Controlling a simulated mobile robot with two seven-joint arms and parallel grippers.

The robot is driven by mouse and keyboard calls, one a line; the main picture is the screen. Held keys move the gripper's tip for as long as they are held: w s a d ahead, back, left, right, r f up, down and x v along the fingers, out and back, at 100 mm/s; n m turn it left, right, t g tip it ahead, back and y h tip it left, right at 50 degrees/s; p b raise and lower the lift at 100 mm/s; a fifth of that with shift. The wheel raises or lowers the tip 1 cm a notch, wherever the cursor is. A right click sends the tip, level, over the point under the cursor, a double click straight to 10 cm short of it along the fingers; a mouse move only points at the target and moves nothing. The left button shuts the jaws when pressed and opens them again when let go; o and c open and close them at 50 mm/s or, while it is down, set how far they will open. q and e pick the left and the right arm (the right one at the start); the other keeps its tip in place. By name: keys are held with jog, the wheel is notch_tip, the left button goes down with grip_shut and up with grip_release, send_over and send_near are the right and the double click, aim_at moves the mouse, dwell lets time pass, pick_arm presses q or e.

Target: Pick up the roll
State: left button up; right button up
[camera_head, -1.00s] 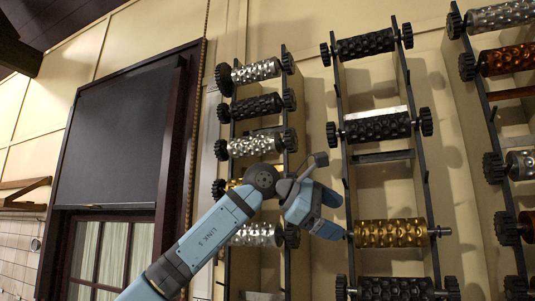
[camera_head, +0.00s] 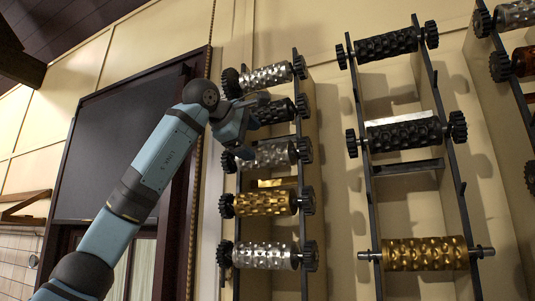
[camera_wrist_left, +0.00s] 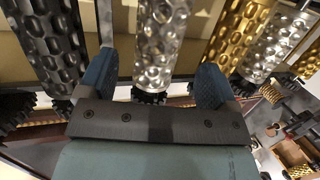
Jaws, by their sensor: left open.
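My left gripper (camera_head: 240,125) is open at the left rack, by the left end of its middle silver roll (camera_head: 262,155). In the left wrist view, this dimpled silver roll (camera_wrist_left: 162,40) lies between the two spread fingers of the gripper (camera_wrist_left: 153,82), with a gap on each side. Its dark gear end sits close to the palm. A black roll (camera_head: 262,110) is just above it on the rack; it shows left of the fingers in the wrist view (camera_wrist_left: 50,40). A gold roll (camera_head: 265,203) is just below, right of the fingers in the wrist view (camera_wrist_left: 238,38). My right gripper is out of view.
The left rack also holds a top silver roll (camera_head: 266,76) and a lower silver roll (camera_head: 266,256). The middle rack carries black rolls and a gold roll (camera_head: 425,253). More rolls hang at far right. A dark framed panel (camera_head: 105,150) is left of the racks.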

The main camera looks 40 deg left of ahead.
aim_at(260, 151)
pick_arm(q)
jog(key=x, duration=0.3)
jog(key=shift+s+a, duration=0.1)
jog(key=shift+a, duration=0.1)
jog(key=shift+w+p, duration=0.25)
jog(key=shift+p, duration=0.25)
jog(key=x, duration=0.1)
jog(key=p+x, duration=0.1)
jog(key=x, duration=0.2)
jog(key=shift+w+a+f+p, duration=0.1)
jog(key=shift+w+a+p, duration=0.05)
jog(key=shift+a+p, duration=0.25)
jog(key=shift+w+f, duration=0.1)
jog(key=shift+w, duration=0.1)
jog(key=shift+s+d, duration=0.1)
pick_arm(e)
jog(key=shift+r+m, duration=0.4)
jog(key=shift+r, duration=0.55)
pick_arm(q)
jog(key=shift+s, duration=0.1)
jog(key=c, duration=1.4)
grip_shut()
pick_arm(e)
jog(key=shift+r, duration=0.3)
